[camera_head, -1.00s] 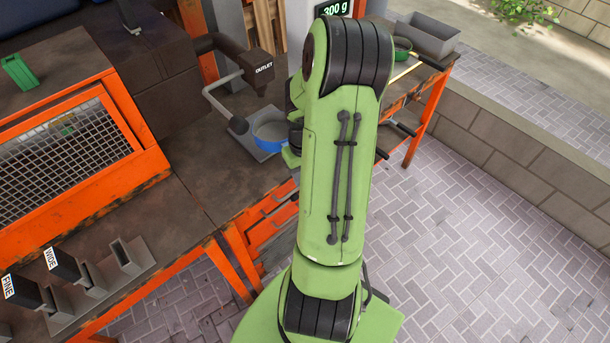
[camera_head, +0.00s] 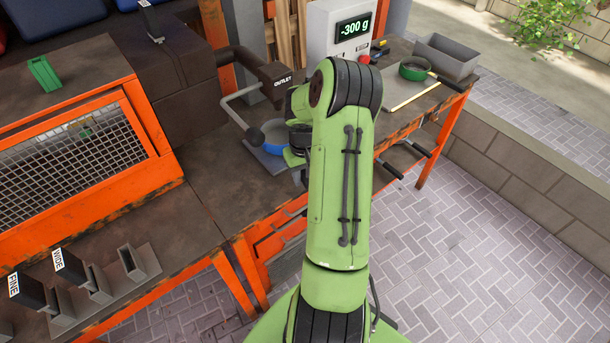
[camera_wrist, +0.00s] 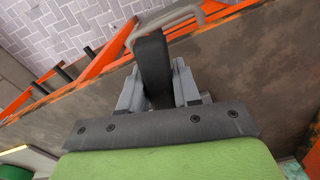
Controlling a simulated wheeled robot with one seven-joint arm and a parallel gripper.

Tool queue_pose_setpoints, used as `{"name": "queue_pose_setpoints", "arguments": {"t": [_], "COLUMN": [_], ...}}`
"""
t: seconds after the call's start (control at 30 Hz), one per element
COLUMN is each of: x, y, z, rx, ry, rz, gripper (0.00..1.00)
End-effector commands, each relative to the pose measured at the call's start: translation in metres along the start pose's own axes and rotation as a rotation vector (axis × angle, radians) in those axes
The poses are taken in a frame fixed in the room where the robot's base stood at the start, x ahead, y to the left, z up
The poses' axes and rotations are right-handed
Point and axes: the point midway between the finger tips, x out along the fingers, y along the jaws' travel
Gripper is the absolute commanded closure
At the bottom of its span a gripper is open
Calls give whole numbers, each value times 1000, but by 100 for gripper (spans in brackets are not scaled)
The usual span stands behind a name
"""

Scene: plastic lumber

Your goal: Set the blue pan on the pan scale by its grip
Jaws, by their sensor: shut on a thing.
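The blue pan (camera_head: 270,137) is under the outlet in the head view, over a grey plate (camera_head: 262,160) on the bench. Its right side is hidden by my arm, and I cannot tell whether it touches the plate. My gripper (camera_wrist: 155,72) is shut on a dark bar, the pan's grip (camera_wrist: 153,55), in the wrist view; the pan itself is out of that view. In the head view my gripper (camera_head: 297,155) is mostly hidden, just right of the pan. The scale's display box (camera_head: 340,35) reads -300 g behind my arm; its weighing surface is hidden or cannot be told.
The dark outlet (camera_head: 280,82) and a grey lever (camera_head: 237,98) stand close above and left of the pan. A green pan (camera_head: 414,68) and a grey bin (camera_head: 447,58) sit on the right bench. An orange mesh guard (camera_head: 75,150) stands left. Bare bench lies in front.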

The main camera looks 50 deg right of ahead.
Motion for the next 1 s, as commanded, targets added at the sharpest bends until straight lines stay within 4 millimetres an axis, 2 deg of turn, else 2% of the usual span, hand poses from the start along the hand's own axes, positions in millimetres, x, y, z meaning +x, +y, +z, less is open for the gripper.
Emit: {"name": "queue_pose_setpoints", "arguments": {"t": [0.33, 0.37, 0.5, 0.57, 0.87, 1.0], "x": [4, 4, 4, 4, 1, -26], "y": [0, 0, 0, 0, 0, 0], "z": [0, 0, 0, 0, 0, 0], "rx": [0, 0, 0, 0, 0, -1], "ry": [1, 0, 0, 0, -1, 4], "rz": [0, 0, 0, 0, 0, 3], "gripper": [100, 66, 45, 38, 38, 38]}}
